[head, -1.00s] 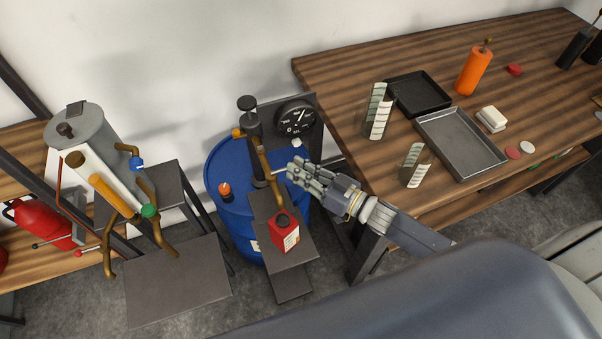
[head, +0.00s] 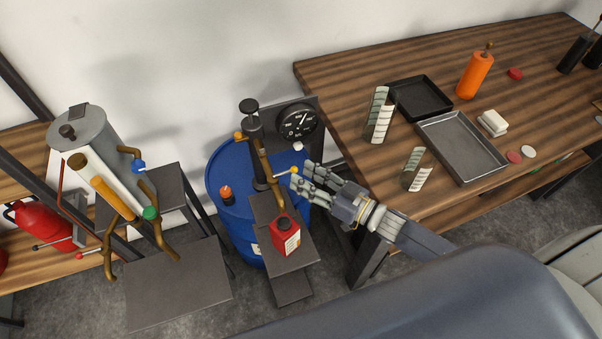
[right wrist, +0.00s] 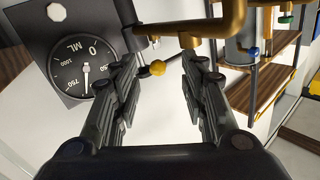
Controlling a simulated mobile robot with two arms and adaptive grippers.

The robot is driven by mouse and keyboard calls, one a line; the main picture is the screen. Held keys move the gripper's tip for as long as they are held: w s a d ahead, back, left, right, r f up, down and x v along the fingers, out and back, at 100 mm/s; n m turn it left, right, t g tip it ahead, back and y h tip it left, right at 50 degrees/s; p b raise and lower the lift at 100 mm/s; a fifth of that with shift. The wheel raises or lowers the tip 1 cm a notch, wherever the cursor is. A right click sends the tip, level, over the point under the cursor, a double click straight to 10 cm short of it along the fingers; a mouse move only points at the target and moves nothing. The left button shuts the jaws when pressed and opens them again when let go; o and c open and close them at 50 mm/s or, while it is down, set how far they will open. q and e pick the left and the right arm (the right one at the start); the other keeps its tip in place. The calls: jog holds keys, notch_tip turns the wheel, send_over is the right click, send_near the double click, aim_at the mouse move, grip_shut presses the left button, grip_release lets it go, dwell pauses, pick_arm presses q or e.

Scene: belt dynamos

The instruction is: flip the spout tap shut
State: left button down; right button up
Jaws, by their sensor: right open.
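The brass spout (head: 268,158) stands on the pump over the blue drum (head: 222,170). Its tap lever, with a yellow knob (head: 294,170), sticks out to the right in the head view. A red can (head: 286,235) with a dark cap stands on the grey shelf below the spout. My right gripper (head: 301,175) is open just right of the knob. In the right wrist view the yellow knob (right wrist: 158,68) lies between the two spread fingers, near their tips, and the brass spout (right wrist: 200,40) runs just beyond. I cannot tell whether a finger touches the knob. My left gripper is out of view.
A round dial (head: 297,121) stands behind the spout, close to the fingers in the wrist view. The wooden bench (head: 330,80) with trays and bottles is to the right. A grey tank (head: 85,130) with brass pipes stands at the left.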

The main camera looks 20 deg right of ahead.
jog(key=v, duration=0.5)
jog(key=shift+s+r, duration=0.1)
jog(key=shift+s, duration=0.1)
dwell(0.4)
